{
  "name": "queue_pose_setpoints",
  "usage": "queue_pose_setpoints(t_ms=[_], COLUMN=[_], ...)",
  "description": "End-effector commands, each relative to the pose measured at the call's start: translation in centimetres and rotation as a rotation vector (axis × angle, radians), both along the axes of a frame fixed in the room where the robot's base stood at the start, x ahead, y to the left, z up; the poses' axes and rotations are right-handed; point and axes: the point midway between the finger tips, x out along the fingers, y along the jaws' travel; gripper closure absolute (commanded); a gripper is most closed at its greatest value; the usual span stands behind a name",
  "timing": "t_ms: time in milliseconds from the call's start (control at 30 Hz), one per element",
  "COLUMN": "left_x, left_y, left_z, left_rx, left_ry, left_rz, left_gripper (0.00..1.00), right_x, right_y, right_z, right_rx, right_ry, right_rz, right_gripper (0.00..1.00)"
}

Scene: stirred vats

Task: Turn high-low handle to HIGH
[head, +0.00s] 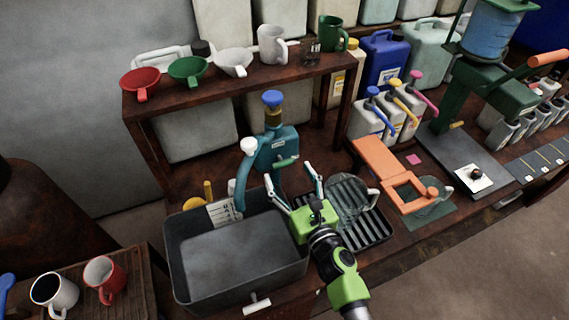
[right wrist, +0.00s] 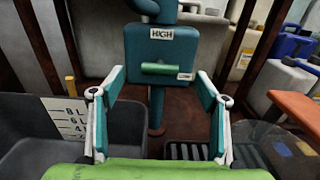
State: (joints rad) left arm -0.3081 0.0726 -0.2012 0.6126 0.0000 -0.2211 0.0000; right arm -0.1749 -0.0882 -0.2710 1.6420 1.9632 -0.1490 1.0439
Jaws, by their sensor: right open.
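The teal pump body (head: 276,148) stands behind the dark sink, and it fills the middle of the right wrist view (right wrist: 160,48). Its green high-low handle (right wrist: 162,69) lies about level on the front face; it also shows in the head view (head: 286,162). A HIGH label (right wrist: 161,33) sits above the handle. A smaller label (right wrist: 186,76), too small to read, sits by its right end. My right gripper (head: 290,175) is open, its fingers spread to either side of the handle in the right wrist view (right wrist: 160,76), not touching it. My left gripper is not in view.
A dark sink (head: 180,262) lies in front of the pump, with a black drain rack (head: 371,231) to its right. A glass jug (head: 348,196) stands on the rack. The shelf (head: 235,85) with funnels and mugs is behind. An orange frame (head: 378,160) lies further right.

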Motion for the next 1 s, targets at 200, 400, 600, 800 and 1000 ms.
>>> queue_pose_setpoints(t_ms=[200, 400, 600, 800, 1000], left_x=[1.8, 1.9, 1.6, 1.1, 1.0], left_y=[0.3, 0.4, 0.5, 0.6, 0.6], left_z=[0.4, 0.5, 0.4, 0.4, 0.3], left_rx=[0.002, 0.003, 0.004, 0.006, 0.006], left_ry=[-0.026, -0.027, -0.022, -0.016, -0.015], left_rz=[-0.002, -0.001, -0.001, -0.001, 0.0], left_gripper=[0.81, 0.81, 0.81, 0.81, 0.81], right_x=[2.6, 3.2, 3.2, 3.2, 3.2], right_y=[1.0, 1.3, 1.3, 1.3, 1.3], right_z=[0.0, 0.0, -0.1, -0.1, -0.1], right_rx=[0.0, -0.001, -0.001, -0.001, -0.009], right_ry=[0.0, 0.001, 0.001, 0.001, -0.003], right_rz=[0.0, 0.0, 0.0, 0.0, 0.0], right_gripper=[0.32, 0.32, 0.32, 0.7, 0.7])
